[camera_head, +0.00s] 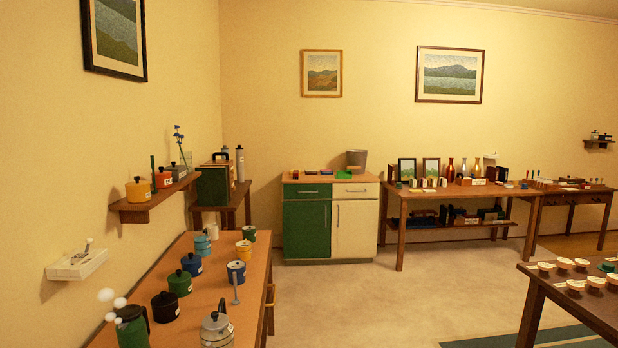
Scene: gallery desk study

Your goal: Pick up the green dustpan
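A small flat green item (343,175) lies on top of the green and cream cabinet (290,181) by the back wall, beside a grey bin (356,161). It may be the green dustpan, but it is too small to tell for sure. Neither of my grippers shows in the head view.
A wooden table (258,283) at the left holds several pots, mugs and canisters. A long table (400,213) with bottles and frames stands right of the cabinet. A dark-legged table (535,290) is at the right edge. Carpet (400,300) in the middle is clear.

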